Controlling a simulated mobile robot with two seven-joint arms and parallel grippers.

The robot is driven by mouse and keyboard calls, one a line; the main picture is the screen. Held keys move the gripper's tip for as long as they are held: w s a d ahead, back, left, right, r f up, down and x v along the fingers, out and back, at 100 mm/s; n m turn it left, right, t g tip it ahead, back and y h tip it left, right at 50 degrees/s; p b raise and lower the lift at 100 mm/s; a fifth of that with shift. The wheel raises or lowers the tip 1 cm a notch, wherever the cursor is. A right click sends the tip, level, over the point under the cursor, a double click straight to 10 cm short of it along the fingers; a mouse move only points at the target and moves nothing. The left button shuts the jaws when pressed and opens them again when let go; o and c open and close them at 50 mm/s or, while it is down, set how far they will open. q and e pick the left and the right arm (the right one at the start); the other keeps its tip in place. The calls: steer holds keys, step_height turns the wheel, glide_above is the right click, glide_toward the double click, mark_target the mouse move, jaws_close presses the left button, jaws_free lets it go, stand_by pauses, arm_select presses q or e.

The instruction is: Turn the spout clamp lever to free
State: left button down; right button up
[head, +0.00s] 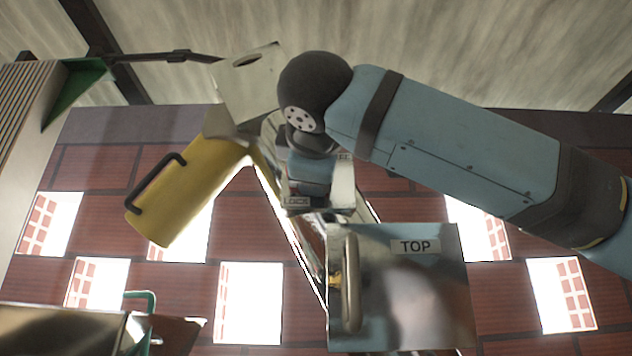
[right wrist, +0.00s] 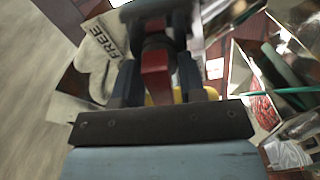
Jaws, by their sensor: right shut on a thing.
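The spout clamp lever is a red handle (right wrist: 156,72) in the right wrist view. My right gripper (right wrist: 157,88) is shut on it, with a dark finger on each side. A plate marked FREE (right wrist: 112,42) lies to the left of the lever there. In the head view my right gripper (head: 310,178) is at the clamp below the wrist and hides the lever. A plate marked LOCK (head: 297,201) shows just below it, and part of the FREE marking shows at its right. The yellow spout (head: 185,190) with a black handle slants down to the left. My left gripper is not in view.
A metal box marked TOP (head: 432,300) with an upright handle hangs right below the clamp. A pale metal housing (head: 248,85) is above the spout. A metal container (head: 60,330) with a green handle is at the lower left.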

steer(key=m+b, duration=0.2)
steer(key=b, duration=0.1)
steer(key=shift+a+f+m, duration=0.1)
steer(key=shift+f+m, duration=0.25)
steer(key=shift+m, duration=0.05)
steer(key=shift+m+b, duration=0.7)
steer(key=shift+m, duration=0.2)
steer(key=shift+r+m+b, duration=0.1)
steer(key=shift+m+b, duration=0.6)
steer(key=shift+m, duration=0.2)
steer(key=m+b, duration=0.2)
steer(key=m, duration=0.1)
steer(key=shift+r+m, duration=0.15)
steer(key=shift+m, duration=0.15)
steer(key=m+b, duration=0.1)
steer(key=m, duration=0.2)
steer(key=shift+r+b, duration=0.15)
steer(key=shift+b, duration=0.2)
steer(key=shift+d+m, duration=0.2)
steer(key=shift+m, duration=0.9)
steer(key=shift+r+m+b, duration=0.15)
steer(key=shift+m+b, duration=0.2)
steer(key=shift+m, duration=0.15)
steer(key=shift+d, duration=0.1)
steer(key=shift+s, duration=0.1)
